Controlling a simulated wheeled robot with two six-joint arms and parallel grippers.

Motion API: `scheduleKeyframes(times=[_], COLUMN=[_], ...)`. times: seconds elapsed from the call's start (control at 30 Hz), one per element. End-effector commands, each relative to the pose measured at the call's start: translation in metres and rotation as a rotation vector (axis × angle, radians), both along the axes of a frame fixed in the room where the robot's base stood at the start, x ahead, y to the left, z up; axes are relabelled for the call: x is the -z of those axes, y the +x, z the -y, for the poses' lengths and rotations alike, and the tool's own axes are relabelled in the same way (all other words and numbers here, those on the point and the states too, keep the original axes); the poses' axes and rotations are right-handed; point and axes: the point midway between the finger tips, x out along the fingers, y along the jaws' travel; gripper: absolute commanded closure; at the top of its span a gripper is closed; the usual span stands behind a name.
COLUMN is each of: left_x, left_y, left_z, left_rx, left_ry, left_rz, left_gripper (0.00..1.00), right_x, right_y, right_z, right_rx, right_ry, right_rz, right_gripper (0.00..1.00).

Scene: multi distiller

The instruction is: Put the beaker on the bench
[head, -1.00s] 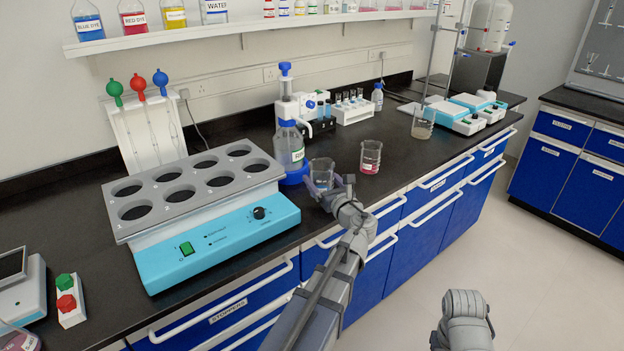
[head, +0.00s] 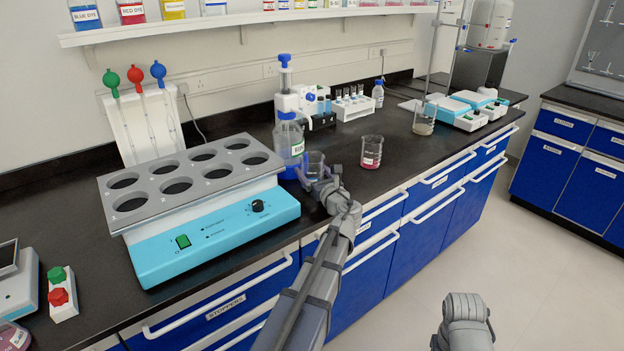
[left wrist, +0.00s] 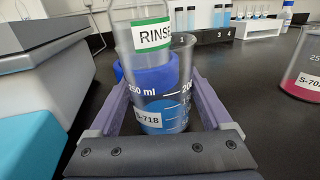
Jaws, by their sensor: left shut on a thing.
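A clear beaker (left wrist: 180,100) with a "250 ml" mark and a label ending in "-718" stands upright between the fingers of my left gripper (left wrist: 160,125) in the left wrist view. In the head view the beaker (head: 314,160) is small and partly covered by my left gripper (head: 322,181), which is shut on it. It is over the black bench (head: 390,200), close in front of the rinse bottle (head: 289,145). I cannot tell whether its base touches the bench. My right gripper is not clearly in view; only a grey part of that arm shows at lower right.
A beaker with red liquid (head: 371,152) stands just right of my left gripper. A blue block heater (head: 215,235) with wells is on the left. A test-tube rack (head: 354,106) and a dispenser are behind.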

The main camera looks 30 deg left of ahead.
Motion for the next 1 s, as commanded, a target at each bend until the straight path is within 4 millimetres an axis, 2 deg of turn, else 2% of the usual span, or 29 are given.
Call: scheduleKeyframes(times=[0.4,0.43,0.57,0.9,1.0], left_x=[0.006,0.006,0.005,-0.001,0.002], left_y=[0.000,0.000,0.000,0.000,-0.010], left_z=[0.000,0.000,0.000,0.000,0.013], left_rx=[0.000,0.000,0.000,0.000,0.003], left_ry=[0.000,0.000,0.000,0.000,0.000], left_rz=[0.000,0.000,0.000,0.000,0.000], left_gripper=[0.77,0.16,0.01,0.00,0.00], right_x=[0.006,0.006,0.005,-0.001,0.002], right_y=[0.000,0.000,0.000,0.000,0.000], right_z=[0.000,0.000,0.000,0.000,0.000], right_rx=[0.000,0.000,0.000,0.000,0.000], right_ry=[0.000,0.000,0.000,0.000,0.000], right_rz=[0.000,0.000,0.000,0.000,0.000], right_gripper=[0.50,0.50,0.50,0.50,0.50])
